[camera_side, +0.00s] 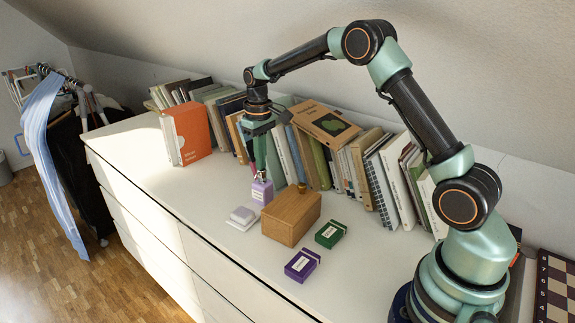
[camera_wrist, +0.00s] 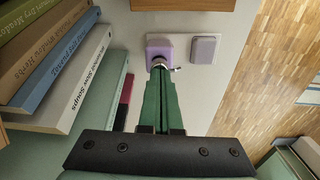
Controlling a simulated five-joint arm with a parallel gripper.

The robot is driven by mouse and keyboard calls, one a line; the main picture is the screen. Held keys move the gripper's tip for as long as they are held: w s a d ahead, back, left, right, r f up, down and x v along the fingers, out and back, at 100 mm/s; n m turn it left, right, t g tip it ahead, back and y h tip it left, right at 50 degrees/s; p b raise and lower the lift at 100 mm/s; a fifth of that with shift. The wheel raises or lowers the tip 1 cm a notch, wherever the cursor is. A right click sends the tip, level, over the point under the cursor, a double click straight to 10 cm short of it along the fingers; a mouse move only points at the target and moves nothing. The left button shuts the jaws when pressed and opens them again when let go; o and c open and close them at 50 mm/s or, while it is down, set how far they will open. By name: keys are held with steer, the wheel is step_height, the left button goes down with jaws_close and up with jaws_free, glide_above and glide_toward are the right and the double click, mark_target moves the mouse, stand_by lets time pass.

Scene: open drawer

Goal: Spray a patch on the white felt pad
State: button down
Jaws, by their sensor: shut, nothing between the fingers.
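A lavender spray bottle (camera_side: 262,191) with a silver pump head stands upright on the white dresser top. It also shows in the wrist view (camera_wrist: 159,47). The white felt pad (camera_side: 236,225) lies beside it, to its left in the side view, with a small pale lavender block on it (camera_side: 243,214). The pad (camera_wrist: 182,46) and block (camera_wrist: 205,49) show right of the bottle in the wrist view. My gripper (camera_side: 258,174) points down, shut and empty, its green fingertips (camera_wrist: 159,74) right over the pump head. I cannot tell whether they touch it.
A wooden box (camera_side: 291,216) stands close right of the bottle, with a green box (camera_side: 330,234) and a purple box (camera_side: 302,265) beyond. A row of books (camera_side: 350,165) lines the wall behind my gripper.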

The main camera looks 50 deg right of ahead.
steer(key=shift+f, duration=0.95)
step_height(320, 180, up, 14)
steer(key=shift+r, duration=0.15)
stand_by(2.4)
steer(key=shift+r, duration=0.8)
steer(key=shift+f, duration=0.1)
step_height(320, 180, down, 14)
steer(key=shift+r, duration=0.1)
